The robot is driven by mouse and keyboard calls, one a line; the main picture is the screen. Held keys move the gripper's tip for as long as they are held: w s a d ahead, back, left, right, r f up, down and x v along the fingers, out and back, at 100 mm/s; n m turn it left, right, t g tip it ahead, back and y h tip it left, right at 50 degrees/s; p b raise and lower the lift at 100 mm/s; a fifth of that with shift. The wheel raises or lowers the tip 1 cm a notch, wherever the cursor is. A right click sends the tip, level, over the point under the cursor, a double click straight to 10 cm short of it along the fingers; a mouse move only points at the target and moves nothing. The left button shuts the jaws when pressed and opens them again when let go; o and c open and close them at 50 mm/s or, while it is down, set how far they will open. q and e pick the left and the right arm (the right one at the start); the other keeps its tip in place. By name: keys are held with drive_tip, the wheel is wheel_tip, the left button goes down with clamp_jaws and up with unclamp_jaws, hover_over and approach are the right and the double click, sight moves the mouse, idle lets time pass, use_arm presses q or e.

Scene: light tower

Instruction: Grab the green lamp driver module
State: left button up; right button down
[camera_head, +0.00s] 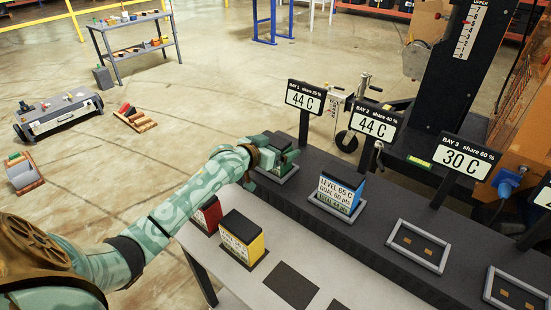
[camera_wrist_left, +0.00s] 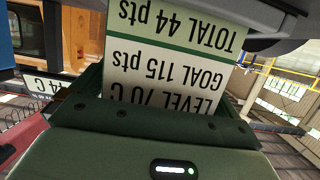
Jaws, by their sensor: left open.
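The green lamp driver module (camera_head: 286,169) sits in the bay 1 tray on the dark bench, partly hidden by my left gripper. My left gripper (camera_head: 279,154) is open and right at the module, its arm coming in from the left. In the left wrist view, the module's white label (camera_wrist_left: 170,55) shows close up and upside down, reading level 70 C, goal 115 pts and total 44 pts. I cannot tell whether the fingers touch the module. My right gripper is not in view.
A blue module (camera_head: 341,191) sits in the bay 2 tray. The bay 3 tray (camera_head: 418,246) is empty. Red (camera_head: 208,216) and yellow (camera_head: 243,238) modules stand on the lighter table in front. Bay signs (camera_head: 305,97) stand behind the trays.

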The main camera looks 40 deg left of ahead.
use_arm(q)
drive_tip(key=shift+w+f, duration=0.1)
drive_tip(key=shift+w, duration=0.35)
drive_tip(key=shift+s, duration=0.1)
drive_tip(key=shift+c, duration=0.9)
drive_tip(key=c, duration=1)
drive_tip(key=shift+r, duration=0.2)
